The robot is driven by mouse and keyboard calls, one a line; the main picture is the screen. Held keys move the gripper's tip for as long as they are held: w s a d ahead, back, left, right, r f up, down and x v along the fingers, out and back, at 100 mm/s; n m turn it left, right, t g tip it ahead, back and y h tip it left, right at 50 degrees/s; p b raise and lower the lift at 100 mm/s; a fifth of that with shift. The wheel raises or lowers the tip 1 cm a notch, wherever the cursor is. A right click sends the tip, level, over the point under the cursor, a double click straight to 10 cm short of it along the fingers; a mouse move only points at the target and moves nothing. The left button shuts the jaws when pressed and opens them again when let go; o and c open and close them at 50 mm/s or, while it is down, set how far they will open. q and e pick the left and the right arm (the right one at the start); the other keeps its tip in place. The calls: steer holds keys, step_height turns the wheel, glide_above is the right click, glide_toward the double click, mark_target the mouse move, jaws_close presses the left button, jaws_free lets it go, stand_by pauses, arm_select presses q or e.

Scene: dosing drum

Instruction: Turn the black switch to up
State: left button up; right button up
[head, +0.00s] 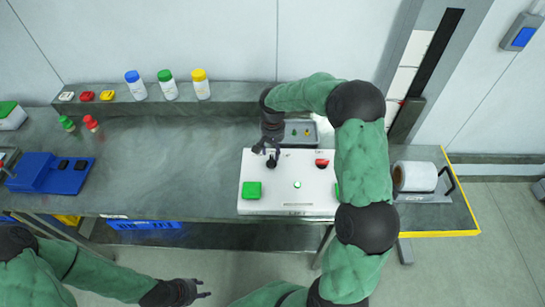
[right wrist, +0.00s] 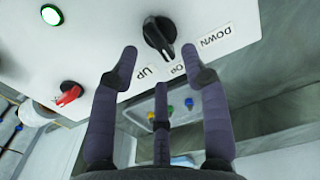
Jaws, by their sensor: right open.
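The black switch (right wrist: 158,35) is a round knob on the white control box (head: 290,205), with UP, 0 and DOWN labels beside it. Its grip bar points roughly at the 0 mark, between the two words. In the head view the black switch (head: 272,163) is partly covered by my right gripper (head: 267,147). In the right wrist view my right gripper (right wrist: 158,62) is open, its fingers spread on either side of the knob and apart from it. My left gripper (head: 205,289) is open and empty, low in front of the bench.
On the box are a red switch (head: 321,163), a green square (head: 252,190) and a round green button (head: 297,184). A small tray (head: 300,133) lies behind it. Bottles (head: 168,88) stand on the back ledge. A roll (head: 415,177) is at right.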

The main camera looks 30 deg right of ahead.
mark_target(272, 161)
steer(key=shift+f, duration=1.9)
steer(key=shift+c, duration=0.2)
jaws_close()
